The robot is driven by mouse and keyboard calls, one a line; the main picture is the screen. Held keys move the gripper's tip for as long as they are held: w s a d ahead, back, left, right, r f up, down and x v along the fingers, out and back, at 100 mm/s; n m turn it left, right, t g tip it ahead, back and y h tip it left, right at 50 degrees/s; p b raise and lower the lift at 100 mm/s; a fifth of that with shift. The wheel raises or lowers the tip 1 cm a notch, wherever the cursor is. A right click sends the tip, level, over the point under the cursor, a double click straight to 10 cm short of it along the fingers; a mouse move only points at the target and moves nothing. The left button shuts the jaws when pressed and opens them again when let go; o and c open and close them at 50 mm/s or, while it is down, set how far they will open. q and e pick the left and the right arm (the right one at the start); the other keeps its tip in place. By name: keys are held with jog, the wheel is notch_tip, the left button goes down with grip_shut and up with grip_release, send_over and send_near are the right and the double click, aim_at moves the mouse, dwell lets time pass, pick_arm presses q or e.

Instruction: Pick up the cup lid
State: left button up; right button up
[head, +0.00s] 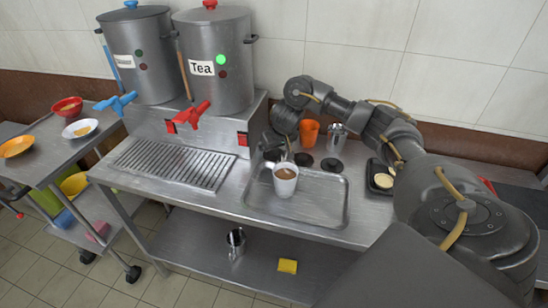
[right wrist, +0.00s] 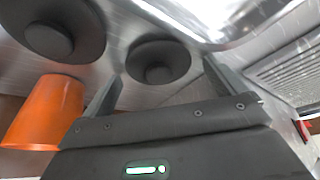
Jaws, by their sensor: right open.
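Two round black cup lids with raised knobs lie on the steel counter. One lid (head: 303,159) is beside the tray, and the other lid (head: 332,165) is to its right. In the right wrist view, one lid (right wrist: 157,62) lies ahead between the fingers' directions, and another lid (right wrist: 62,28) is to its left. My right gripper (head: 277,152) is open and empty, to the left of the lids, just behind a white cup (head: 286,184) of brown drink. It also shows in the right wrist view (right wrist: 163,88). My left gripper is out of view.
The white cup stands on a steel tray (head: 325,217). An orange cup (head: 309,134) and a metal cup (head: 336,138) stand behind the lids. Two large pots (head: 215,60) with taps are at the left. A black tray (head: 380,175) is at the right.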

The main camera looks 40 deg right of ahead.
jog(key=shift+s+r, duration=0.1)
jog(key=c, duration=1)
jog(key=shift+c, duration=0.3)
jog(key=shift+r, duration=0.1)
